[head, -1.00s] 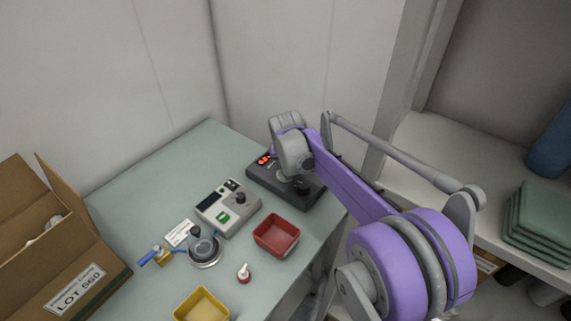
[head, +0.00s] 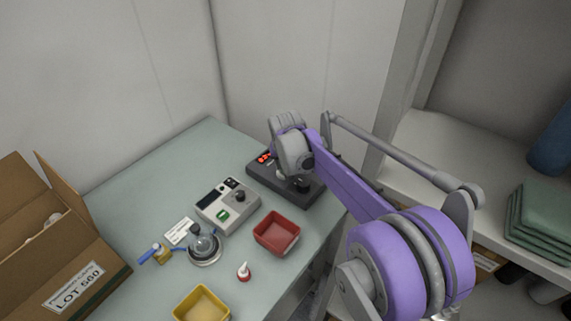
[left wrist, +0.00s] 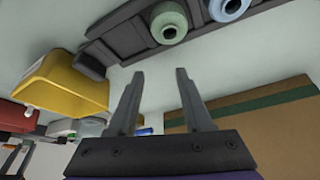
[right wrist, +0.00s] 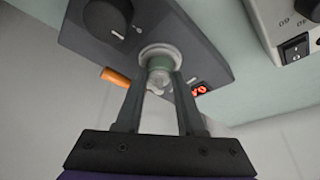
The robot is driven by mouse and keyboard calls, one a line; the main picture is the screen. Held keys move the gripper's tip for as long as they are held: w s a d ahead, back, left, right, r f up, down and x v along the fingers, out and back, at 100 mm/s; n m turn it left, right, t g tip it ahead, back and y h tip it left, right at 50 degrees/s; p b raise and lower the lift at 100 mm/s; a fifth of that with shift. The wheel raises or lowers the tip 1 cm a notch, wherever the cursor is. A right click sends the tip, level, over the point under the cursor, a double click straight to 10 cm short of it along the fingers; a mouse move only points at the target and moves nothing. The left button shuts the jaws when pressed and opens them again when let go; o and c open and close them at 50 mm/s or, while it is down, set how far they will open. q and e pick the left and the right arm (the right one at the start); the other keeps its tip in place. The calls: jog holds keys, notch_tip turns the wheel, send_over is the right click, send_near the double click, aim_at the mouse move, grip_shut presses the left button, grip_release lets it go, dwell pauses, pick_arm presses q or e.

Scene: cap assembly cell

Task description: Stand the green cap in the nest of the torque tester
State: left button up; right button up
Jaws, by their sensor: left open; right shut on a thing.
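The torque tester is the dark box (head: 262,178) with red lit digits at the back of the bench; it also shows in the right wrist view (right wrist: 203,50). Its pale ring-shaped nest (right wrist: 160,48) is in the right wrist view. My right gripper (right wrist: 160,82) is shut on the green cap (right wrist: 160,63), which is at the nest. The fingers hide part of the cap, so I cannot tell whether it is fully seated. My left gripper (left wrist: 155,75) is open and empty, below a dark rack (left wrist: 110,48) holding a pale green round part (left wrist: 168,22) and a light blue one (left wrist: 228,8).
A cardboard box (head: 60,262) stands at left. An orange-handled item (right wrist: 116,77) is beside the tester.

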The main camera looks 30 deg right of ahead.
pick_arm(q)
jog(key=shift+f, duration=0.1)
pick_arm(e)
jog(key=shift+f, duration=0.1)
jog(key=o, duration=0.9)
jog(key=shift+r+p, duration=1.9)
jog(key=shift+r, duration=1.65)
pick_arm(q)
jog(key=r, duration=0.1)
jog(key=w+r, duration=0.1)
jog(key=r, duration=0.3)
jog(key=shift+w+r, duration=0.1)
jog(key=shift+w, duration=0.3)
pick_arm(e)
jog(key=shift+f, duration=0.1)
